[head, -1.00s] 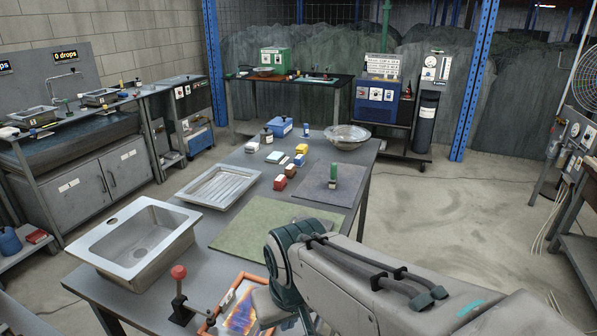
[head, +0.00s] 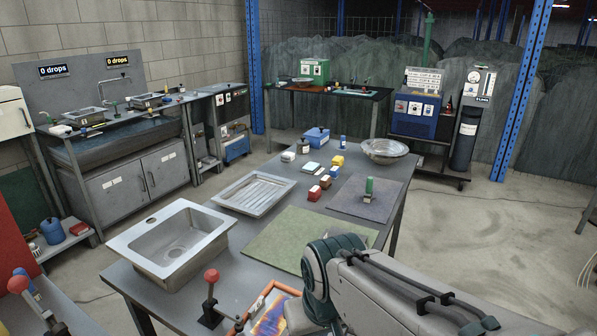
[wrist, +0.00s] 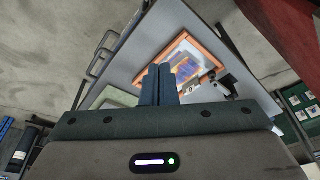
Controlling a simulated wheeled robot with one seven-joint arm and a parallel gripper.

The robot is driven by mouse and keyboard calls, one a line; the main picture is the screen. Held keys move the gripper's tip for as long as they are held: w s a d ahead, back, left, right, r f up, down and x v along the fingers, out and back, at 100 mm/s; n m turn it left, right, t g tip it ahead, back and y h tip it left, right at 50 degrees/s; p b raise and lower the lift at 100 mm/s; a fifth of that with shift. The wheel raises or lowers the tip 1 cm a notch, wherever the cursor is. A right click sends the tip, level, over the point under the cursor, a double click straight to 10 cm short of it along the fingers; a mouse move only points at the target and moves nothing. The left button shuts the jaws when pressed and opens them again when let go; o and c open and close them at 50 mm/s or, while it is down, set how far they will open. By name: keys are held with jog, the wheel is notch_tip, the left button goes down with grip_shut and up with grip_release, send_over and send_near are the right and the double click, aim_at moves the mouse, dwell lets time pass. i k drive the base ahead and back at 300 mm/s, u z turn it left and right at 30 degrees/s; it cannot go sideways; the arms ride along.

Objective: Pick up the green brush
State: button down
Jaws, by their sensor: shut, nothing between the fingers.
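I cannot make out a green brush for certain. A small upright green object (head: 369,187) stands on the dark mat on the near table; it is too small to tell whether it is a brush. Another thin green item (head: 113,107) is by the sinks at the left, also unclear. My gripper (wrist: 158,72) shows in the wrist view with its two fingers together and nothing between them. It points over the near table, beside the framed colourful picture (wrist: 182,72). In the head view my arm hides the fingers.
The near table holds a sink basin (head: 117,244), a ribbed tray (head: 221,198), a green mat (head: 290,238), several small blocks and a metal bowl (head: 384,148). A red-knobbed lever (head: 211,277) stands at its front. Open floor (head: 450,235) lies to the right.

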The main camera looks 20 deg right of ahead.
aim_at(368, 193)
jog(key=z, duration=0.5)
jog(key=k, duration=1.1)
jog(key=z, duration=1.3)
jog(key=i, duration=3.45)
jog(key=u, duration=1.35)
jog(key=i, duration=0.75)
jog(key=u, duration=1.15)
jog(key=i, duration=0.35)
jog(key=u, duration=0.25)
